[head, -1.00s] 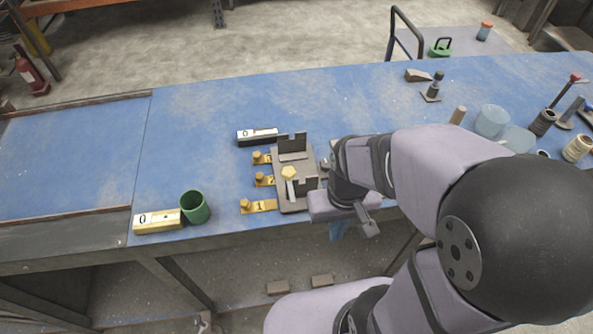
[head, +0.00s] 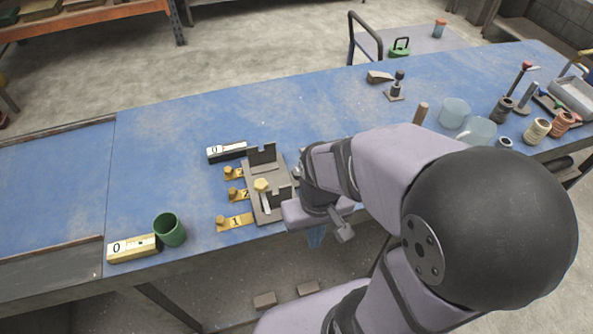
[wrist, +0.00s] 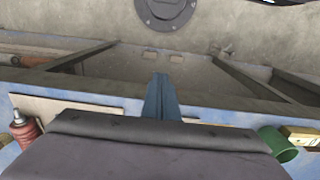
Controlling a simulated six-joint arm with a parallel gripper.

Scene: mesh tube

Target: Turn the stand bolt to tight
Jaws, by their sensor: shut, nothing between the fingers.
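A dark grey stand (head: 272,215) with upright notched plates sits near the front edge of the blue bench in the head view. A yellow bolt head (head: 262,185) shows on the stand; I cannot tell how tight it is.
Numbered brass tabs with knobs (head: 235,222) line the stand's left side. A green cup (head: 170,230) and a yellow block marked 0 (head: 133,248) stand farther left. A black-and-white block (head: 227,151) lies behind. Jars and spools crowd the right; the bench's left is clear.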

